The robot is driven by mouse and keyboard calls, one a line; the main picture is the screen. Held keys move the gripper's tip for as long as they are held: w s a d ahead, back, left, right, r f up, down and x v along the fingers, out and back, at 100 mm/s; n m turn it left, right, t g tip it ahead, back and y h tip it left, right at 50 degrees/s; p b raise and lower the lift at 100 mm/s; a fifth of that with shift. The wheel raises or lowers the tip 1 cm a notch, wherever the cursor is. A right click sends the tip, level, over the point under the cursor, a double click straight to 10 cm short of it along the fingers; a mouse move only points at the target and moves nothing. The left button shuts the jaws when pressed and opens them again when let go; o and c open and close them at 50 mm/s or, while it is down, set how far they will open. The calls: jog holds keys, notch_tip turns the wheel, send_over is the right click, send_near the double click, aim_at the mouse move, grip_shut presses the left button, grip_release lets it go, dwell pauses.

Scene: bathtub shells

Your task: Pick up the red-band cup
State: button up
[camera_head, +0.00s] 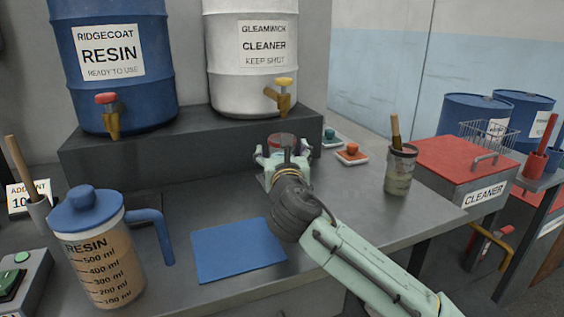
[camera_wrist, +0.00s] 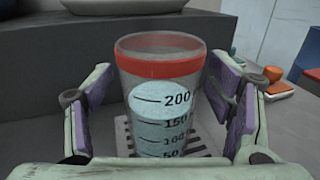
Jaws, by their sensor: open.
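The red-band cup (camera_wrist: 160,85) stands upright in the wrist view. It is clear with a red band near its rim and dark volume marks, and it shows a pale patch behind the numbers. My gripper (camera_wrist: 165,105) is open, with one purple-padded finger on each side of the cup and a visible gap on the left. On the right the finger is close to the cup; I cannot tell if it touches. In the head view my gripper (camera_head: 283,158) is at the cup (camera_head: 282,142), in front of the dark step, and hides most of it.
A striped grate (camera_wrist: 205,140) lies under the cup. The dark step (camera_head: 190,145) with a blue resin drum (camera_head: 112,85) and white cleaner drum (camera_head: 252,85) rises behind. A brush cup (camera_head: 399,172) stands right, a resin jug (camera_head: 97,255) left. A blue mat (camera_head: 238,250) lies in front.

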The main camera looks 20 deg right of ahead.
jog(key=shift+c, duration=0.6)
jog(key=c, duration=1.3)
